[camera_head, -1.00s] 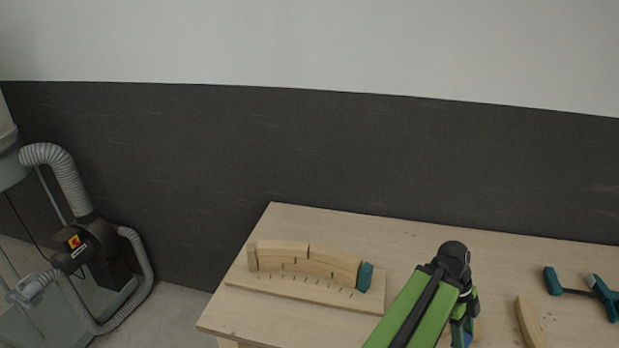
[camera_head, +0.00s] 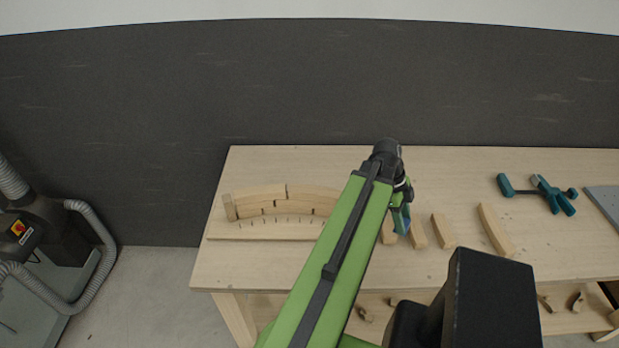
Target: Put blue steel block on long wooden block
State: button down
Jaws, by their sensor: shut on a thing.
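My gripper (camera_head: 402,218) hangs over the middle of the workbench, at the end of my green arm. It is shut on the blue steel block (camera_head: 401,224), which shows small and is partly covered by the jaws. Several loose wooden blocks lie on the bench by the gripper: short ones (camera_head: 417,235) close to it and one (camera_head: 443,231) to its right. Whether the held block touches anything is too small to tell.
A wooden jig board (camera_head: 262,231) with stacked curved strips (camera_head: 260,194) stands on the workbench (camera_head: 300,162) at left, its right end behind my arm. A teal clamp (camera_head: 540,192) lies at right, a grey plate (camera_head: 605,203) at the edge. Wood pieces lie on the lower shelf.

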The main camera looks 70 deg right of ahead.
jog(key=w+d+r+n+h+p, duration=0.1)
jog(key=w+d+r+n+p, duration=0.1)
jog(key=w+d+r+p, duration=0.45)
jog(key=w+d+r+n+p, duration=0.2)
jog(key=w+d+r, duration=0.1)
jog(key=w, duration=0.6)
jog(key=w+d+r+n+h+p, duration=0.1)
jog(key=w+d+r+n+p, duration=0.1)
jog(key=w+d+r+p, duration=0.45)
jog(key=b, duration=1)
send_over(320, 191)
jog(key=w, duration=0.1)
jog(key=f, duration=0.9)
jog(key=shift+w+a+f, duration=0.2)
jog(key=shift+f, duration=0.05)
jog(key=shift+w+a, duration=0.15)
jog(key=shift+a, duration=0.05)
notch_tip(320, 191, down, 4)
jog(key=b, duration=0.4)
jog(key=shift+f+b, duration=0.15)
jog(key=shift+b, duration=0.15)
jog(key=shift+r, duration=0.25)
jog(key=shift+f, duration=0.15)
jog(key=c, duration=0.8)
grip_release()
